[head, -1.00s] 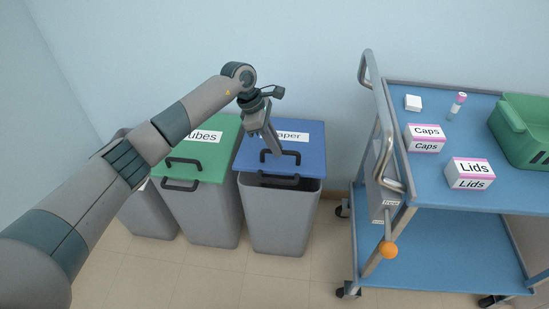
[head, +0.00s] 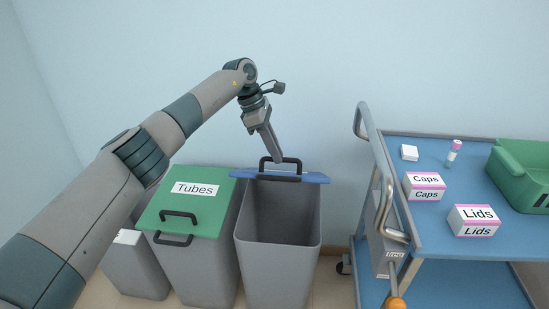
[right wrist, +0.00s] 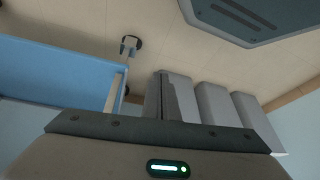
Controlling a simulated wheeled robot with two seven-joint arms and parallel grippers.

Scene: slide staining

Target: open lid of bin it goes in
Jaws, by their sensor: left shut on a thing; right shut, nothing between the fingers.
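The grey bin (head: 277,250) with the blue lid (head: 316,178) stands open, and its inside looks empty. The lid is tilted up at the back rim and shows nearly edge-on, so its label is hidden. My left gripper (head: 277,158) is shut on the lid's dark handle (head: 291,178) above the bin. My right gripper (right wrist: 164,97) shows in the right wrist view, shut and empty, apart from the bins.
A bin with a shut green lid (head: 212,189) marked Tubes stands left of it, with another grey bin (head: 133,268) further left. At right a blue trolley (head: 425,240) carries Caps (head: 424,187) and Lids (head: 474,221) boxes, a tube (head: 453,153) and a green tray (head: 522,178).

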